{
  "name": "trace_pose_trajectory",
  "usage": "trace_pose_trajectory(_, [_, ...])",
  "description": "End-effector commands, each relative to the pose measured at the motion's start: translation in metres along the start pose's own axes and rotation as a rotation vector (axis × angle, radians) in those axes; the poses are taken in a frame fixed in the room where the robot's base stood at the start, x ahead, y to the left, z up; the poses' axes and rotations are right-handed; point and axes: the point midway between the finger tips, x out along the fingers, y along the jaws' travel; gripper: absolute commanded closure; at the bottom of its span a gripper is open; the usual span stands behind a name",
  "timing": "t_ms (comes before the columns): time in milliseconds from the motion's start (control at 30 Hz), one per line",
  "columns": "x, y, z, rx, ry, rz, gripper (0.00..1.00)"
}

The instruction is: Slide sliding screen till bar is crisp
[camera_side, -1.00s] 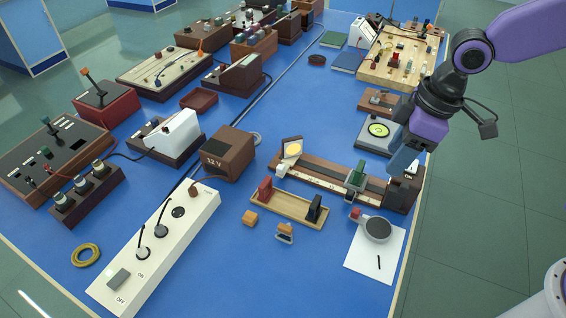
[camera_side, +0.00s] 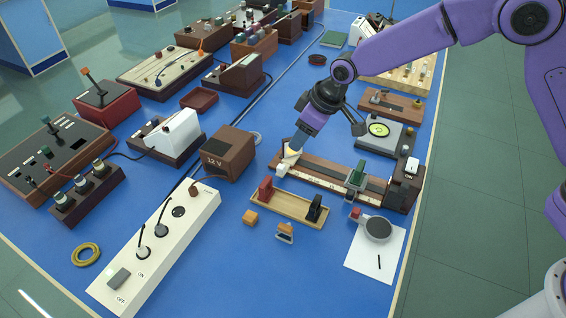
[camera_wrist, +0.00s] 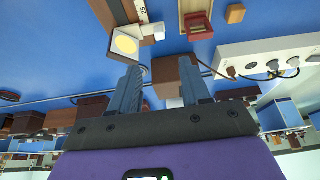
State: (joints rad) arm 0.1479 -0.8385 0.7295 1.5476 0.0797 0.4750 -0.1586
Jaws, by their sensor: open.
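The wooden optical bench (camera_side: 330,186) runs across the middle right of the table. My gripper (camera_side: 297,143) is over the screen's end of the bench, pointing down. In the wrist view my open fingers (camera_wrist: 160,78) have nothing between them, and the screen appears beyond the left finger. I cannot tell whether they touch.
A green holder (camera_side: 356,174) stands on the bench's right part, near a white switch (camera_side: 412,166). A tray with red and black blocks (camera_side: 288,208) lies in front. A brown 12 V box (camera_side: 228,155) stands left of the screen. Blue table shows between them.

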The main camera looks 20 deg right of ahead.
Motion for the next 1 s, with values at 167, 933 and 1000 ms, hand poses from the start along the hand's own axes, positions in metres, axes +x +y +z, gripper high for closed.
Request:
trace_pose_trajectory(167, [0.031, 0.000, 0.001, 0.000, -0.002, 0.000, 0.53])
trace_pose_trajectory(933, [0.129, 0.000, 0.001, 0.000, 0.001, 0.000, 0.53])
trace_pose_trajectory(1000, [0.130, 0.000, 0.000, 0.000, 0.002, 0.000, 0.53])
